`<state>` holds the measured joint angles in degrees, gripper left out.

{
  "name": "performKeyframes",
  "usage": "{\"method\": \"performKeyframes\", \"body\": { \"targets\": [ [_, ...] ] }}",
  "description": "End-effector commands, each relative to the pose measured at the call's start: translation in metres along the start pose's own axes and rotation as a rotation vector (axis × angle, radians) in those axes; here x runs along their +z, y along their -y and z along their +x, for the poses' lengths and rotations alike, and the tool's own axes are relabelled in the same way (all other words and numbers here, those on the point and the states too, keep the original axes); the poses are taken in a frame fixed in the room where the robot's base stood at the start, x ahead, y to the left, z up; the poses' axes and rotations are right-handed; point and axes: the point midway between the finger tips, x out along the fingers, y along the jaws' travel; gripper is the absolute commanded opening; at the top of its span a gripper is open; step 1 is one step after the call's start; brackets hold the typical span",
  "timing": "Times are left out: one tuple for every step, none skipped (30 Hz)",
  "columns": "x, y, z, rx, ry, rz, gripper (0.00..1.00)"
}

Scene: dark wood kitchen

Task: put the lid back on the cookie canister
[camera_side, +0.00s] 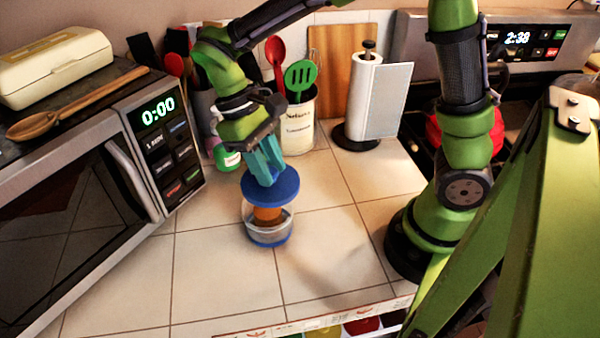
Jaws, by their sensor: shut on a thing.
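The cookie canister (285,228) stands upright on the tiled counter. It has clear walls and a blue base, and an orange-brown thing (266,214) shows inside it. The round blue lid (285,186) is above the canister, roughly level and in line with it. I cannot tell whether the lid touches the canister's rim. My gripper (264,174) points down from above, with its teal fingers shut on the lid near its middle. The fingers hide the part of the lid that they grip.
A microwave (75,205) stands on the left. A utensil crock (299,125) and a paper towel roll (364,95) stand behind the canister. A stove with a red pot (437,132) is at right. The tiles in front of the canister are clear.

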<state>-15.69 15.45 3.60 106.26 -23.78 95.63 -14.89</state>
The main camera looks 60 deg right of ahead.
Motion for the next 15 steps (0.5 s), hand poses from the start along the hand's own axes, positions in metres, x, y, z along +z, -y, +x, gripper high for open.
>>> {"method": "performKeyframes", "body": {
  "targets": [
    [-0.004,0.003,-0.006,-0.008,-0.002,0.017,0.03],
    [-0.005,0.004,-0.009,-0.012,-0.004,0.027,0.03],
    [-0.006,0.006,-0.012,-0.017,-0.004,0.038,0.03],
    [-0.006,0.006,-0.014,-0.02,-0.004,0.045,0.03],
    [-0.006,0.007,-0.014,-0.021,-0.001,0.051,0.03],
    [-0.005,0.007,-0.012,-0.021,0.004,0.057,0.03],
    [-0.005,0.007,-0.01,-0.021,0.006,0.059,0.03],
    [-0.006,0.007,-0.008,-0.02,0.006,0.06,0.03],
    [-0.007,0.006,-0.006,-0.02,0.006,0.059,0.03],
    [-0.008,0.006,-0.003,-0.02,0.006,0.059,0.03],
    [-0.009,0.007,-0.001,-0.02,0.007,0.059,0.03],
    [-0.01,0.007,0.003,-0.021,0.007,0.058,0.03],
    [-0.011,0.007,0.006,-0.02,0.007,0.058,0.03],
    [-0.012,0.006,0.009,-0.02,0.007,0.058,0.03],
    [-0.014,0.006,0.012,-0.019,0.007,0.058,0.03]
  ]
}}
